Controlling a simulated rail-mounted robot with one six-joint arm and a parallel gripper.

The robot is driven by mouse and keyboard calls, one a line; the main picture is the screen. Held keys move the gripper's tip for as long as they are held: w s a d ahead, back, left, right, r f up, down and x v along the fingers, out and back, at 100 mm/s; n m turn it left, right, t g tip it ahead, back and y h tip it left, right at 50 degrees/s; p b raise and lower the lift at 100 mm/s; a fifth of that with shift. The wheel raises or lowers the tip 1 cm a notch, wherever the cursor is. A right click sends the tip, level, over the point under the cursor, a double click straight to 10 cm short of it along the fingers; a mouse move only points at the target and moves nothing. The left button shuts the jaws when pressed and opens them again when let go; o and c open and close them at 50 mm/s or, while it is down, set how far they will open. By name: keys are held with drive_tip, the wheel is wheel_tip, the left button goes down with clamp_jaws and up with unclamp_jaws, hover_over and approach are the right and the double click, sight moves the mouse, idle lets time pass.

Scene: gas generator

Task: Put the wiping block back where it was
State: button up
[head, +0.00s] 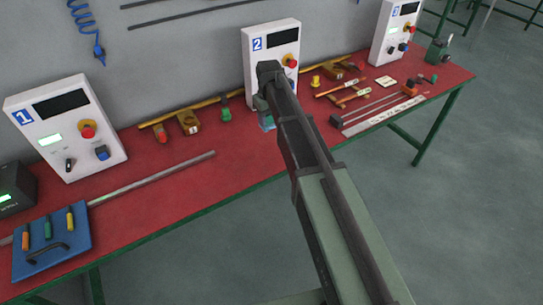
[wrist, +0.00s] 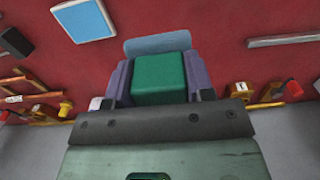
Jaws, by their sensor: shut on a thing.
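My gripper (wrist: 160,85) is shut on a green block (wrist: 159,72), which I take to be the wiping block. Its two purple-grey fingers press on the block's sides. A light blue pad (wrist: 157,42) shows just beyond the block's end and appears to be part of it; the wrist view does not settle this. In the head view my gripper is over the table in front of panel 2 (head: 271,50), mostly hidden by my arm. A small blue-teal piece (head: 267,123) shows below it, close to the red top. I cannot tell whether it touches the table.
A pale blue, white-edged square (wrist: 84,20) lies near my gripper in the wrist view.

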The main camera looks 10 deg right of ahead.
sight(269, 154)
wheel_tip(269, 154, down, 15)
drive_tip(key=b, duration=1.2)
drive_tip(key=shift+r, duration=0.35)
drive_tip(key=shift+f, duration=0.25)
drive_tip(key=o, duration=0.9)
drive_tip(key=shift+r, duration=0.1)
wheel_tip(269, 154, up, 13)
drive_tip(key=p, duration=1.2)
drive_tip(key=shift+f+p, duration=0.2)
drive_tip(key=shift+p, duration=0.15)
drive_tip(key=shift+s+f, duration=0.1)
drive_tip(key=shift+s, duration=0.05)
drive_tip(key=s+m, duration=0.1)
drive_tip(key=s, duration=0.7)
drive_tip(key=s+m, duration=0.1)
drive_tip(key=s, duration=0.8)
drive_tip(key=s+m, duration=0.1)
drive_tip(key=s, duration=0.7)
drive_tip(key=shift+s+m, duration=0.3)
